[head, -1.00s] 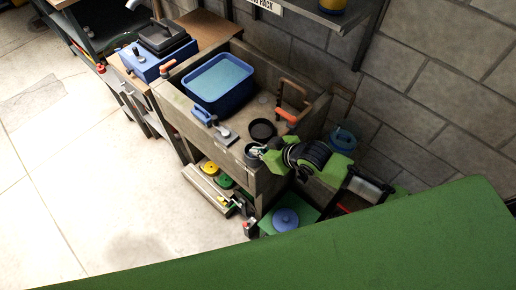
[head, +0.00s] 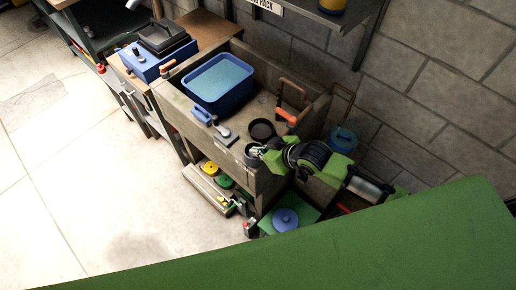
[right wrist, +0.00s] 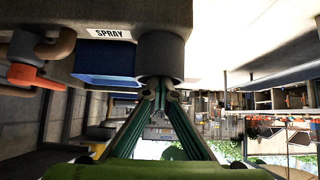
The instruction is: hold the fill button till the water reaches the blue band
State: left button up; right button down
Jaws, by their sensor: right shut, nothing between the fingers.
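My right gripper (head: 262,151) is at the front right corner of the grey sink (head: 180,118), its fingers shut and empty. In the right wrist view its fingertips (right wrist: 161,84) meet in front of a grey cylinder (right wrist: 160,56) beside a "SPRAY" label; I cannot tell whether they touch it. A blue tub (head: 212,103) in the sink holds pale blue water (head: 218,77). I cannot make out a blue band on it. Yellow (head: 209,168) and green (head: 225,182) round discs sit on a low unit below the sink; I cannot tell which control is the fill button. My left gripper is out of view.
A blue bucket (head: 343,140) stands by the wall. A blue-lidded item (head: 285,219) is below my right arm. Floor at left is clear.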

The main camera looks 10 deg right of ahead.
jog(key=shift+s+d+f+g, duration=0.15)
jog(key=shift+s+f+g, duration=0.25)
jog(key=shift+f, duration=0.35)
jog(key=shift+t, duration=0.4)
jog(key=r+p, duration=0.1)
jog(key=r, duration=0.1)
jog(key=r+p, duration=0.4)
jog(key=shift+w, duration=0.35)
jog(key=shift+s+d+r+b, duration=0.1)
jog(key=shift+s+d+b, duration=0.15)
jog(key=shift+s+b, duration=0.35)
jog(key=b+v, duration=0.1)
jog(key=v, duration=0.7)
jog(key=shift+r, duration=0.4)
jog(key=shift+w+f, duration=0.1)
jog(key=shift+w, duration=0.1)
